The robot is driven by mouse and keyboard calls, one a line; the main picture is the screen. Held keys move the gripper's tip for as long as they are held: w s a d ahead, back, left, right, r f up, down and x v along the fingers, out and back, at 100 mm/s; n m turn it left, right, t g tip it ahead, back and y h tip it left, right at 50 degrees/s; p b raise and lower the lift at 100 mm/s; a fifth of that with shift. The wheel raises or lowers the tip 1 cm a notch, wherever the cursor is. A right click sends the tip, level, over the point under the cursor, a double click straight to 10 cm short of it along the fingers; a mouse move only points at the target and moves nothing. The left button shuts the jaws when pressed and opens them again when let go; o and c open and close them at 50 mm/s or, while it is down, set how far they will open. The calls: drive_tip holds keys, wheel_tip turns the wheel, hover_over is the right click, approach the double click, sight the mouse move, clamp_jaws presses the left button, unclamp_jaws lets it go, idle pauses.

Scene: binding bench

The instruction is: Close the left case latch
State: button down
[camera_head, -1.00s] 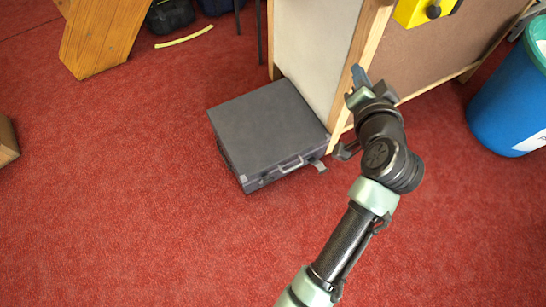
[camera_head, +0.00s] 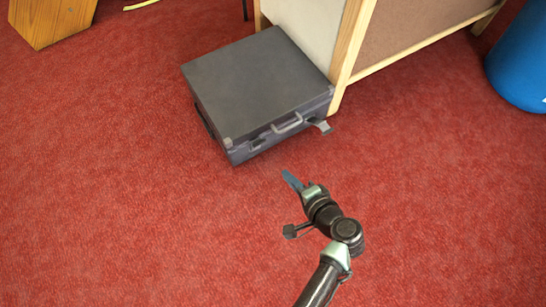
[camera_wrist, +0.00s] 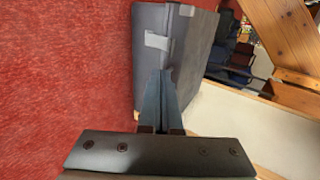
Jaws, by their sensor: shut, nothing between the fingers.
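A dark grey case (camera_head: 255,80) lies flat on the red carpet, its handle (camera_head: 288,125) on the front side. The right latch (camera_head: 321,125) stands out from the front as a grey flap. The left latch (camera_head: 257,143) is small at the left of the handle; I cannot tell its position. My gripper (camera_head: 291,180) is shut and empty, in front of the case and apart from it. In the wrist view, the blue-grey fingers (camera_wrist: 162,75) point toward the case (camera_wrist: 192,50). A light grey fitting (camera_wrist: 157,41) shows just beyond them; I cannot tell which fitting it is.
A wooden-framed bench (camera_head: 350,45) with a pale side panel stands right behind the case. A blue bin (camera_head: 520,60) is at the right, and a wooden piece (camera_head: 48,18) at the upper left. The carpet in front and to the left is clear.

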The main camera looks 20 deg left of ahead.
drive_tip(key=a+r+b+x, duration=0.1)
drive_tip(key=r+b+x, duration=0.1)
drive_tip(key=b+x, duration=0.7)
drive_tip(key=x, duration=0.4)
drive_tip(key=shift+w, duration=0.4)
